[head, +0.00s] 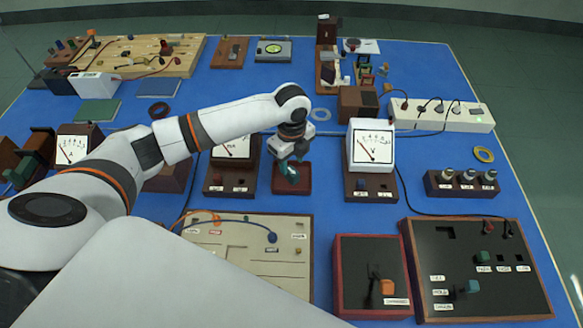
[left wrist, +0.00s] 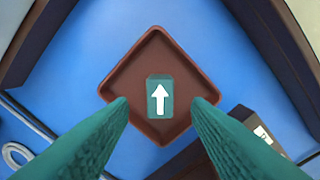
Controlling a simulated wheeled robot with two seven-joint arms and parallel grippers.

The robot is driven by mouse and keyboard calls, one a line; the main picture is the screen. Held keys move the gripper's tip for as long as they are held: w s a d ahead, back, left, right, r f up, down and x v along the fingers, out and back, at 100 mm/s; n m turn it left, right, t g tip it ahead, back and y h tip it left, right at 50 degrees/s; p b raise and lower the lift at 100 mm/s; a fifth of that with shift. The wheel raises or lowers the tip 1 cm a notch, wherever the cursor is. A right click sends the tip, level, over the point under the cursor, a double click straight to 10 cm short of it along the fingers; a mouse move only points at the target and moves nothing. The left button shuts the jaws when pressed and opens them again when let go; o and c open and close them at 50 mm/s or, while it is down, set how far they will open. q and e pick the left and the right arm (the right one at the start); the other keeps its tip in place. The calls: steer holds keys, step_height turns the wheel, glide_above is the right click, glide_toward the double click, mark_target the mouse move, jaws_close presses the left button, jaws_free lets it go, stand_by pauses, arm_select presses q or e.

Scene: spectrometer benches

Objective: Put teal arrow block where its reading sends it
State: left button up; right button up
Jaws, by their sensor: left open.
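The teal block (left wrist: 160,97) with a white arrow lies inside a red-brown tray (left wrist: 122,75), seen in the left wrist view. The arrow points to the top of that picture. In the head view the tray (head: 306,180) stands mid-table, and the block is hidden or cannot be told from my teal fingers. My left gripper (head: 290,172) is open and empty above the tray, with its fingertips on either side of the block, apart from it. Dial meters stand on both sides, one to the left (head: 232,150) and a white one to the right (head: 372,147). My right gripper is not in view.
A black panel (head: 515,285) with labelled slots and coloured blocks lies front right, beside a red-framed box (head: 370,255). A pale labelled board (head: 255,237) with cables lies in front of the tray. A power strip (head: 445,113) and a row of posts (head: 460,188) are at right.

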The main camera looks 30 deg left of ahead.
mark_target(291, 171)
arm_select(q)
step_height(291, 171, up, 8)
steer(key=shift+r+b, duration=0.15)
steer(key=shift+b, duration=0.25)
stand_by(0.3)
